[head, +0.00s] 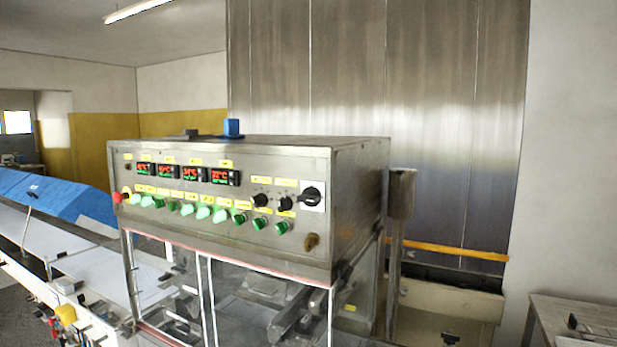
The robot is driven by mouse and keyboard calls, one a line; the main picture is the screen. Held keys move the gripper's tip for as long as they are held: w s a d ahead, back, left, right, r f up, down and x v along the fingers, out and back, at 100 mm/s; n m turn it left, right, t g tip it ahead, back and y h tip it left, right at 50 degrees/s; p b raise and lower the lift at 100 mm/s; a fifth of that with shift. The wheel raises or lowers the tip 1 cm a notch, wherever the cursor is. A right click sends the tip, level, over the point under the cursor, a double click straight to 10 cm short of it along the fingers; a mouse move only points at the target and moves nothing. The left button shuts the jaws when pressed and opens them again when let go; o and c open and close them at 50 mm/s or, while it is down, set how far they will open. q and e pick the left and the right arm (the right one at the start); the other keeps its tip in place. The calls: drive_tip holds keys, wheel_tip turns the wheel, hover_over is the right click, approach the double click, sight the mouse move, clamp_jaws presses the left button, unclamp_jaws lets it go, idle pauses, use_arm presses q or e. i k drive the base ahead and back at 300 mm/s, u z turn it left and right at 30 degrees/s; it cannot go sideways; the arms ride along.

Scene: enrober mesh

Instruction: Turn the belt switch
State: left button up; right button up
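The control panel (215,240) is the front of a steel box on the enrober machine. Its yellow labels are too small to read, so I cannot tell which control is the belt switch. Two black rotary knobs, a left one (260,200) and a right one (285,204), sit right of the middle. A larger black rotary switch (312,197) is on a pale plate at the panel's upper right. A brownish knob (311,242) is at its lower right. Several green buttons (204,213) run in a row across it. Neither of my grippers shows.
A red mushroom button (117,198) is at the panel's left edge. Red digital displays (190,173) are above the buttons. Clear guard panels (265,290) are below the box. A conveyor (95,270) with a blue cover (60,195) extends left. A grey table (545,315) stands at lower right.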

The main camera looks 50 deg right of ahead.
sight(202, 212)
drive_tip(key=z, duration=1.25)
drive_tip(key=k, duration=0.5)
drive_tip(key=u, duration=1.3)
drive_tip(key=i, duration=0.9)
drive_tip(key=z, duration=0.95)
